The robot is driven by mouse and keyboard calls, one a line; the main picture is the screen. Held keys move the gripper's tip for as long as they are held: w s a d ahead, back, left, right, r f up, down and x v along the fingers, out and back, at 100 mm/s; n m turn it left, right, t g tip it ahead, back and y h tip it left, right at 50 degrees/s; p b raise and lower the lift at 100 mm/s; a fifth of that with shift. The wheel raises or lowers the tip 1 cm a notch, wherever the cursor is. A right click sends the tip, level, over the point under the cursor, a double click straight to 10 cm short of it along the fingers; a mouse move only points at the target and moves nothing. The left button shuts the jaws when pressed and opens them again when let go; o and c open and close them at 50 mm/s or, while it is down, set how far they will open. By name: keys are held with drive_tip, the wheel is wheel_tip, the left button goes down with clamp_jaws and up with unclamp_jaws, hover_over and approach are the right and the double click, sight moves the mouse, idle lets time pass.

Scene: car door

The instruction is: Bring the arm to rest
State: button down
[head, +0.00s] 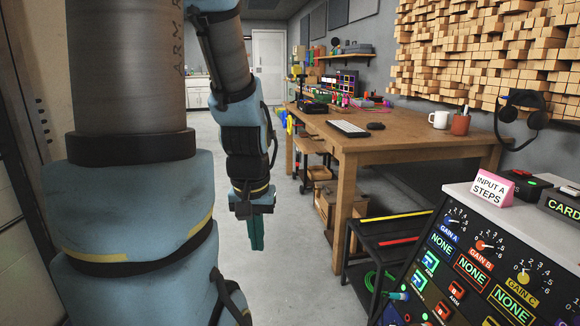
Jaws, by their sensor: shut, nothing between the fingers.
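My arm runs down the left part of the head view, with its blue and grey links close to the camera. My gripper (256,248) hangs at the end of the arm, pointing down over the grey floor. Its green fingers are together, with nothing between them. It is left of the wooden desk and apart from it. No car door can be made out in this view.
A control panel (480,250) fills the lower right. A low black rack (395,235) stands before the desk. The floor (215,190) around my gripper is clear.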

wheel_tip(320, 180, up, 19)
drive_tip(key=p, duration=1.6)
drive_tip(key=shift+f, duration=0.15)
